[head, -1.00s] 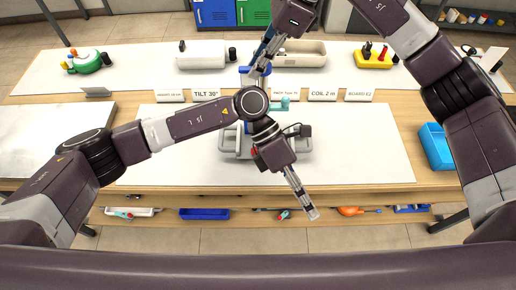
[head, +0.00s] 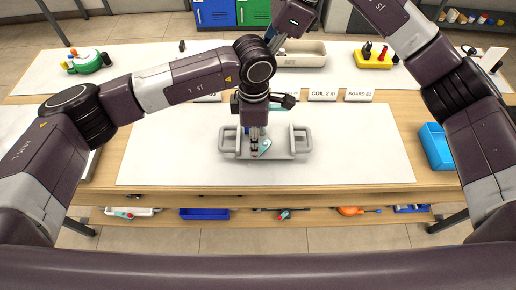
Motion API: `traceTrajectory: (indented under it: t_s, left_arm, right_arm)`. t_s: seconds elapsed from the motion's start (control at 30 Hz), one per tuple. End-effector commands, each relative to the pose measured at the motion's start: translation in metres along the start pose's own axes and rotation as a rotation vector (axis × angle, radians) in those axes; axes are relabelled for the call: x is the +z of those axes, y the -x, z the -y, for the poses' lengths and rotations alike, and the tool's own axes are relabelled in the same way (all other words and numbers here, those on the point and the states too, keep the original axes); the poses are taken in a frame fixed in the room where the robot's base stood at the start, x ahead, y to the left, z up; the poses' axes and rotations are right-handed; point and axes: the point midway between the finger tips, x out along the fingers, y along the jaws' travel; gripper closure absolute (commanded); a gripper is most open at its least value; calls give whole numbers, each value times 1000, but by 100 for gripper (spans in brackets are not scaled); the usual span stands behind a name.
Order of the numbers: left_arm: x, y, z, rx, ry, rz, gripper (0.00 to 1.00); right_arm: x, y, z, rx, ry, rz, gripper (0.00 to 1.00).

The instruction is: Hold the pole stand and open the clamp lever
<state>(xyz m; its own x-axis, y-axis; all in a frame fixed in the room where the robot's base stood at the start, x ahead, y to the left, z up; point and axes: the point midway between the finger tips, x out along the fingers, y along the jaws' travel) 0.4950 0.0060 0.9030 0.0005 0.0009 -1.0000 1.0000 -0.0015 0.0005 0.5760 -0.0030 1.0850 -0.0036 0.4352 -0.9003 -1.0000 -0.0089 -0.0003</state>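A grey base with raised side handles (head: 301,145), apparently the pole stand's, sits on the white mat. My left gripper (head: 254,150) points down over its middle, fingertips at or just above the base; I cannot tell contact or finger opening. A small teal piece (head: 265,147) shows right beside those fingertips; I cannot tell whether it is the clamp lever. Another teal part (head: 302,105) shows behind my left wrist. The pole is mostly hidden behind my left arm. My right gripper comes down from the top, its fingertips hidden behind my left arm.
Cards, including one reading COIL 2 m (head: 323,95), stand along the mat's back edge. Behind are a beige tray (head: 312,54) and a yellow block (head: 372,60). A blue bin (head: 436,147) stands at the right. The white mat (head: 170,150) is clear around the base.

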Motion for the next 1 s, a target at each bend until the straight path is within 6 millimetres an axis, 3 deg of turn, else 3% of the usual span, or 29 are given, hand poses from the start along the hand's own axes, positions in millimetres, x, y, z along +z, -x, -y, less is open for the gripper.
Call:
traceTrajectory:
  t_s: [0.3, 0.67, 0.93, 1.0]
  left_arm:
    - [0, -31, 0, -1, -1, 0, 72]
    - [0, -35, 0, 0, 0, 1, 72]
    - [0, -35, 0, -1, 0, 1, 100]
    - [1, -34, 0, -1, 0, 1, 100]
  right_arm:
    - [-1, -1, 0, 2, -1, -2, 100]
    - [-1, -1, 0, 2, -1, -3, 100]
    - [-1, -1, 0, 2, -1, -3, 100]
    - [-1, -1, 0, 2, -1, -3, 100]
